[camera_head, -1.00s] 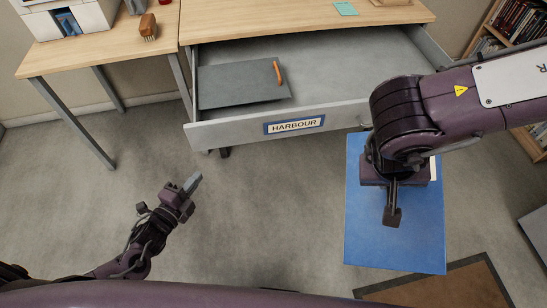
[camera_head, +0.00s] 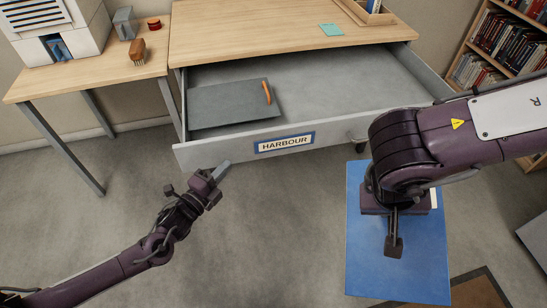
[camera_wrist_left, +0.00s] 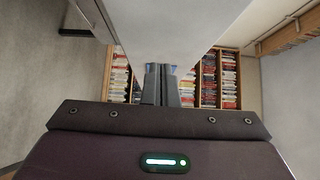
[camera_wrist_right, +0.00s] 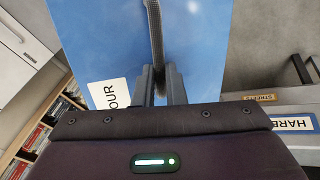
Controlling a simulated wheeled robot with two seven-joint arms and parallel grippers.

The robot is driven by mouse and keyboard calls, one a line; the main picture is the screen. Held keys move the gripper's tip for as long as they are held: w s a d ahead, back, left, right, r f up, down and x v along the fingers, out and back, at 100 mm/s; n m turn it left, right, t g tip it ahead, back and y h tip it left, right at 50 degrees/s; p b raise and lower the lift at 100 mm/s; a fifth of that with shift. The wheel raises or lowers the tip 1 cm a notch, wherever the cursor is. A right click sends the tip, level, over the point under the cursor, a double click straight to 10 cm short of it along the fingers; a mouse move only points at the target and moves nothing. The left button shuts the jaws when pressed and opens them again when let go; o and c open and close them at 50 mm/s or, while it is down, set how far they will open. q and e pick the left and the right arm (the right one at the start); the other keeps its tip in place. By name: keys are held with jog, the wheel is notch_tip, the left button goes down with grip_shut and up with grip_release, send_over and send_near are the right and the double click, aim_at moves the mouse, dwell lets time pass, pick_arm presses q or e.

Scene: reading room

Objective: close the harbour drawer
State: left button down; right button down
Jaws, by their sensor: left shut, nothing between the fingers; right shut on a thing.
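The harbour drawer (camera_head: 220,149) stands pulled out under the desk, with a blue-edged HARBOUR label (camera_head: 284,142) on its grey front. My left gripper (camera_head: 222,171) is shut and empty, its tips just in front of the left half of the drawer front; I cannot tell whether they touch. In the left wrist view a pale grey surface, likely the drawer front (camera_wrist_left: 165,30), is close beyond the fingers. My right gripper (camera_wrist_right: 161,82) is shut on the dark ribbed handle (camera_wrist_right: 155,40) of a blue folder (camera_head: 365,245), which hangs right of the drawer front. Its label is partly hidden.
A grey folder (camera_head: 225,104) with an orange handle (camera_head: 267,92) lies flat inside the drawer at left. The desk top (camera_head: 260,35) holds a teal note (camera_head: 331,30) and a wooden tray (camera_head: 375,12). A side table (camera_head: 100,75) stands left; a bookcase (camera_head: 490,70) stands right.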

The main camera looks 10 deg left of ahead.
pick_arm(q)
jog(key=shift+w+a, duration=0.2)
jog(key=shift+w, duration=0.35)
jog(key=shift+w+a, duration=0.2)
jog(key=shift+w, duration=0.3)
